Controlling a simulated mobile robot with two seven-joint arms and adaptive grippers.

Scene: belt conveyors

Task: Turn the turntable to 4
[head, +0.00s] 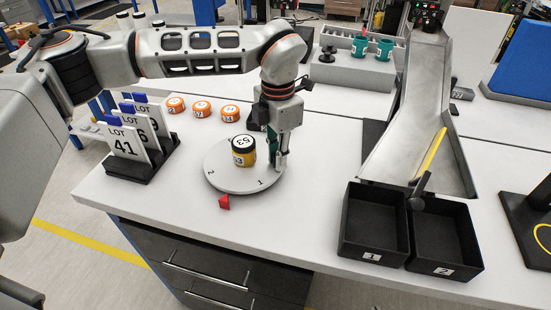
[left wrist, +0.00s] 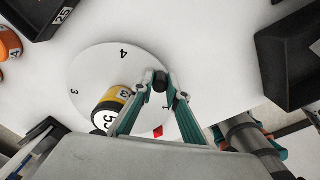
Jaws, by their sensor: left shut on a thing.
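The turntable (head: 222,178) is a round pale disc on the white worktop. In the head view its 2 and 1 face the front, with the red pointer (head: 224,202) in front of the rim between them. In the left wrist view, 4 and 3 show on the disc (left wrist: 98,65). A yellow jar with a black lid (head: 243,151), marked 53, stands on it. My left gripper (head: 279,166) points down at the disc's right edge. Its fingertips (left wrist: 167,84) are shut on a part at the rim, mostly hidden by the fingers.
Several orange-lidded jars (head: 202,108) stand behind the turntable. A black rack (head: 140,170) with LOT cards is on the left. Black bins (head: 373,225) and a grey chute (head: 420,120) stand on the right. A grey and teal piece (left wrist: 245,130), possibly my right arm, shows in the wrist view.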

